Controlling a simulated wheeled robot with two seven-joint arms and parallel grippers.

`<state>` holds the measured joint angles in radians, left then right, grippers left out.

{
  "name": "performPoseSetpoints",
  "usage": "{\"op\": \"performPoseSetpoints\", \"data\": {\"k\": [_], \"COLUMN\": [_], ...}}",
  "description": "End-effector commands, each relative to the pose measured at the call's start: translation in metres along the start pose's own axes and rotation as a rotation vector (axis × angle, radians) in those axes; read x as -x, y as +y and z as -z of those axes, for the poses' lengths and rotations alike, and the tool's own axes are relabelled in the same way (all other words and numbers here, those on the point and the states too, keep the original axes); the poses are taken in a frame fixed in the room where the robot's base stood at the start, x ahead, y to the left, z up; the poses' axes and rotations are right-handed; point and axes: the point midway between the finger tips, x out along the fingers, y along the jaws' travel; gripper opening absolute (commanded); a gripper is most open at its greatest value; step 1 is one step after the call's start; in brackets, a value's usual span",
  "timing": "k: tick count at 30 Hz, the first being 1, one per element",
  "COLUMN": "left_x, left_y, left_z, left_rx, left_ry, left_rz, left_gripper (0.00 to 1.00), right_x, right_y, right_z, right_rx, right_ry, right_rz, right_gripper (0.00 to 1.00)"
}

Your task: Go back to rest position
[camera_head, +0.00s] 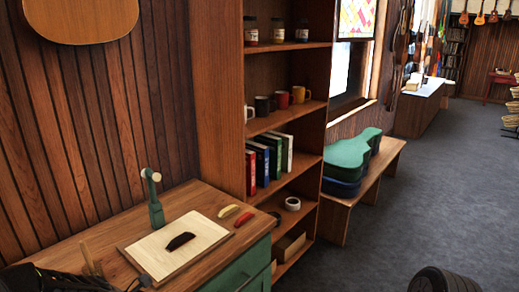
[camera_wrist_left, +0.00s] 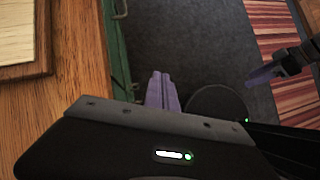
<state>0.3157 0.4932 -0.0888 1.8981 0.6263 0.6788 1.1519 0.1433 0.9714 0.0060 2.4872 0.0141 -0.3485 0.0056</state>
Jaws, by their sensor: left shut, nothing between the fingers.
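In the left wrist view my left gripper (camera_wrist_left: 162,80) shows two purple fingers close together with nothing between them. It hangs over the grey floor, just off the edge of the wooden counter (camera_wrist_left: 75,60). What appears to be my right gripper (camera_wrist_left: 262,75) shows at the right of that view, with purple fingertips over the floor. Its opening is too small and angled to judge. Neither gripper shows in the head view.
In the head view, a pale board (camera_head: 190,232) with a dark object (camera_head: 180,241) lies on the counter. A green hammer-like tool (camera_head: 156,212) stands behind it. A bookshelf (camera_head: 250,80) and a bench (camera_head: 385,160) line the wall. The grey floor (camera_head: 425,200) at right is mostly clear.

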Motion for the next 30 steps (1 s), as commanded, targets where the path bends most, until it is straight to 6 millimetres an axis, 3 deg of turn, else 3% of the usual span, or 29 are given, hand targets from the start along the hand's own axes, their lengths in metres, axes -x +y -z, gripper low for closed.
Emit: {"op": "performPoseSetpoints", "data": {"k": [1, 6, 9, 12, 15, 19, 30], "left_x": [-0.033, -0.119, -0.153, -0.172, -0.180, -0.183, -0.183], "left_y": [-0.025, -0.121, -0.183, -0.238, -0.274, -0.294, -0.294], "left_z": [0.019, 0.083, 0.109, 0.121, 0.123, 0.122, 0.121], "left_rx": [-0.109, -0.677, -1.081, -1.443, -1.695, -1.840, -1.853], "left_ry": [0.058, 0.225, 0.248, 0.212, 0.161, 0.124, 0.122], "left_rz": [0.042, 0.194, 0.292, 0.361, 0.385, 0.386, 0.383], "left_gripper": [0.00, 0.00, 0.00, 0.00, 0.00, 0.00, 0.00], "right_x": [-0.003, -0.009, -0.012, -0.014, -0.016, -0.016, -0.016], "right_y": [0.001, 0.002, 0.003, 0.003, 0.004, 0.004, 0.004], "right_z": [0.000, 0.001, 0.001, 0.001, 0.001, 0.001, 0.001], "right_rx": [0.000, 0.001, 0.002, 0.003, 0.003, 0.003, 0.003], "right_ry": [0.001, 0.002, 0.004, 0.004, 0.005, 0.006, 0.006], "right_rz": [0.001, 0.003, 0.004, 0.005, 0.006, 0.006, 0.006], "right_gripper": [0.55, 0.55, 0.55, 0.55, 0.55, 0.55, 0.55]}}
